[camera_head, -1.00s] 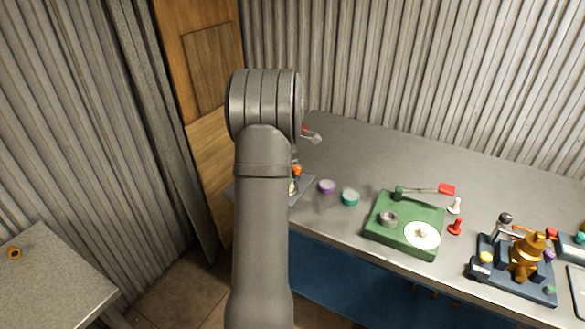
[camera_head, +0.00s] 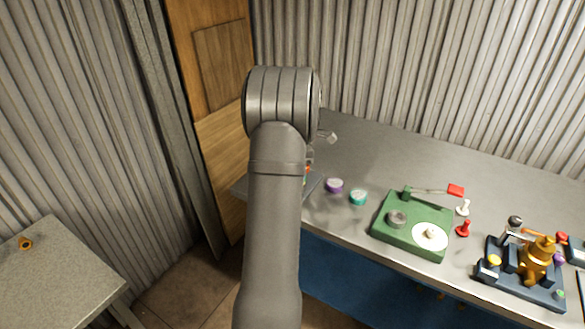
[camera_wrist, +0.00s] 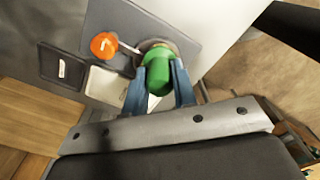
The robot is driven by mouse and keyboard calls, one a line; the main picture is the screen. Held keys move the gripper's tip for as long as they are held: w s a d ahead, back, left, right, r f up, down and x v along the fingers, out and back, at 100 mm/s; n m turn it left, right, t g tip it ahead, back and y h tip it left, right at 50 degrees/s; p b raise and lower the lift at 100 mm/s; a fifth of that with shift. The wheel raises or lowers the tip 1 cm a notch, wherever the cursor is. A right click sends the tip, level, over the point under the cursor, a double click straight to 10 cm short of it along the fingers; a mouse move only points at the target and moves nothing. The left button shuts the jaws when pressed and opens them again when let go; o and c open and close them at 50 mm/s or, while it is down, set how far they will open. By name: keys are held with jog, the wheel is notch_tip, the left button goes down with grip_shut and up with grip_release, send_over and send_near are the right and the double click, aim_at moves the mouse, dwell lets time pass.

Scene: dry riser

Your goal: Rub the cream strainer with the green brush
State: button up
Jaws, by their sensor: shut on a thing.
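In the wrist view my gripper (camera_wrist: 160,82) has its blue fingers shut on the green brush (camera_wrist: 157,72), gripping its thick green handle. The brush's far end is hidden behind the handle. A round, pale-brown rim (camera_wrist: 157,45) shows just beyond the handle, over a grey tray. It may be the cream strainer, but too little shows to be sure. I cannot tell whether the brush touches it. In the head view my arm hides the gripper, the brush and most of this tray.
Purple (camera_head: 335,185) and teal (camera_head: 358,197) round pieces stand right of my arm, then a green board (camera_head: 393,240). The rear counter (camera_head: 400,150) is clear.

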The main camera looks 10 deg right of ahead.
jog(key=shift+s+d+r, duration=0.1)
jog(key=shift+d+r, duration=0.05)
jog(key=shift+d, duration=0.15)
jog(key=shift+r, duration=3.9)
